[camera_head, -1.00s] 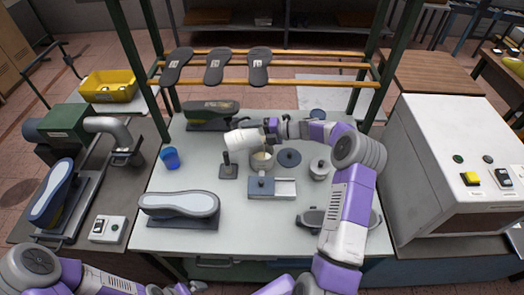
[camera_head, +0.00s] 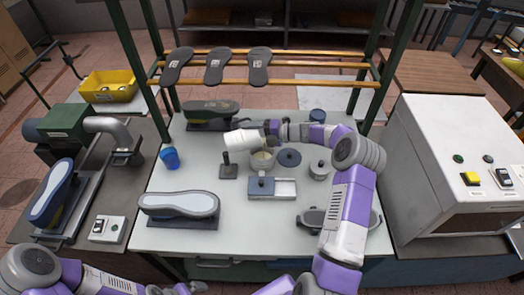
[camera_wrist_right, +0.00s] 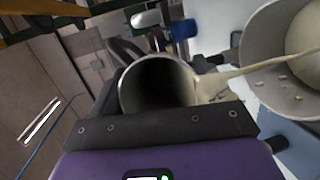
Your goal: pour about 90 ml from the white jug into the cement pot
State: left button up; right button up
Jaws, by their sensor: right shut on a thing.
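The white jug (camera_head: 241,138) lies tipped nearly on its side, its far end pointing left, above the back of the workbench. My right gripper (camera_head: 271,131) is shut on it. In the right wrist view the jug's round dark opening (camera_wrist_right: 156,84) shows in front of the jaws. A thin cream-coloured strand (camera_wrist_right: 250,70) runs from beside the jug to the cement pot. The cement pot (camera_head: 262,160) stands upright just below the jug; its pale contents show in the wrist view (camera_wrist_right: 305,32). My left gripper (camera_head: 190,288) is at the bottom edge, far from both; its jaws are unclear.
A round dark lid (camera_head: 289,158) lies right of the pot, with a lidded metal can (camera_head: 319,170) beyond. A dark stand (camera_head: 228,171) is left, a blue-grey block with a tray (camera_head: 271,188) in front. A blue cup (camera_head: 170,158) and shoe last (camera_head: 179,206) stand further left.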

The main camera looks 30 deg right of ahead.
jog(key=shift+w+d+f+t+y, duration=0.1)
jog(key=shift+d+f+t+y, duration=0.05)
jog(key=shift+f+t+y, duration=0.2)
dwell(0.9)
jog(key=shift+r, duration=0.1)
jog(key=shift+w+a+r+n+g+h, duration=0.1)
jog(key=shift+a+r+g+h, duration=0.1)
jog(key=shift+r+h, duration=0.15)
jog(key=shift+a+r+n+g+h, duration=0.1)
jog(key=shift+r+g+h, duration=0.15)
jog(key=shift+r+h, duration=0.05)
jog(key=shift+w+a+r+n+g+h, duration=0.1)
jog(key=shift+a+r+g+h, duration=0.1)
jog(key=shift+r+h, duration=0.15)
jog(key=p, duration=0.3)
jog(key=shift+s+a+f+g+h, duration=0.1)
jog(key=shift+s+a+g+h, duration=0.1)
jog(key=shift+g+h, duration=0.2)
jog(key=shift+w+d+f, duration=0.1)
jog(key=shift+f, duration=0.15)
jog(key=shift+d+f, duration=0.1)
jog(key=shift+f, duration=0.1)
